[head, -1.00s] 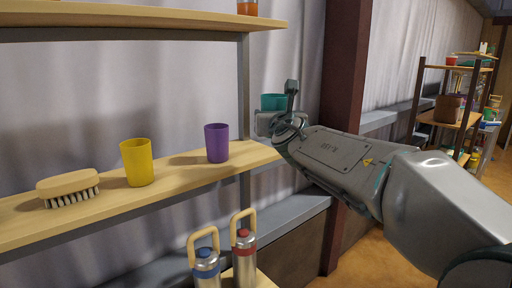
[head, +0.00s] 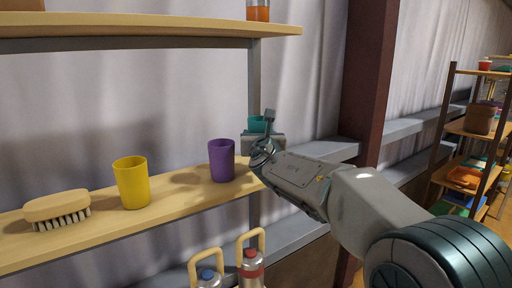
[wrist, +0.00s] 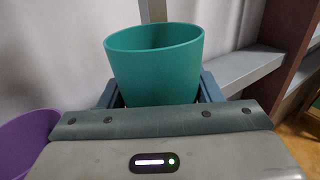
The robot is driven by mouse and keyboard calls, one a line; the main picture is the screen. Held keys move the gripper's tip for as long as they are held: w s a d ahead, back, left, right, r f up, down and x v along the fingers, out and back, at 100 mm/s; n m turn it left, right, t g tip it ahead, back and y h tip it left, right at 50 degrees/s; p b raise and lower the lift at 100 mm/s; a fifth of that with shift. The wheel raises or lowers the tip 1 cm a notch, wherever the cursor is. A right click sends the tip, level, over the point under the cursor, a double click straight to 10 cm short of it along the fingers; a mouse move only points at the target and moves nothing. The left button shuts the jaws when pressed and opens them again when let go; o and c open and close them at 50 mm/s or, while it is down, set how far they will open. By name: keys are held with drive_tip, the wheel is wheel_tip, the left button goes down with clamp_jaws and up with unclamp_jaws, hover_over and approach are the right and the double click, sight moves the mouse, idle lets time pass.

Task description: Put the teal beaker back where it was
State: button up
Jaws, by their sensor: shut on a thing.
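The teal beaker (wrist: 152,65) is upright between the fingers of my gripper (wrist: 155,98) in the wrist view. In the head view, the teal beaker (head: 257,124) shows only in part, behind my gripper (head: 262,142). My gripper is shut on the beaker near the right end of the middle shelf (head: 100,231), just right of the purple beaker (head: 222,160). I cannot tell whether the teal beaker's base touches the shelf. The purple beaker also shows at the lower left of the wrist view (wrist: 22,140).
A yellow beaker (head: 131,182) and a wooden brush (head: 57,209) stand further left on the same shelf. An upper shelf (head: 150,38) hangs above. Two bottles with looped handles (head: 251,266) stand below. A dark red post (head: 368,75) rises to the right.

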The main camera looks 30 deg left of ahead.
drive_tip(key=shift+w+a+f, duration=0.1)
drive_tip(key=shift+a+f, duration=0.35)
drive_tip(key=shift+a, duration=0.15)
drive_tip(key=shift+f, duration=1.9)
drive_tip(key=shift+f+b, duration=0.15)
drive_tip(key=shift+b, duration=0.2)
drive_tip(key=o, duration=1.2)
drive_tip(key=shift+c, duration=0.2)
drive_tip(key=shift+r, duration=0.2)
drive_tip(key=b+v, duration=0.3)
drive_tip(key=v, duration=0.9)
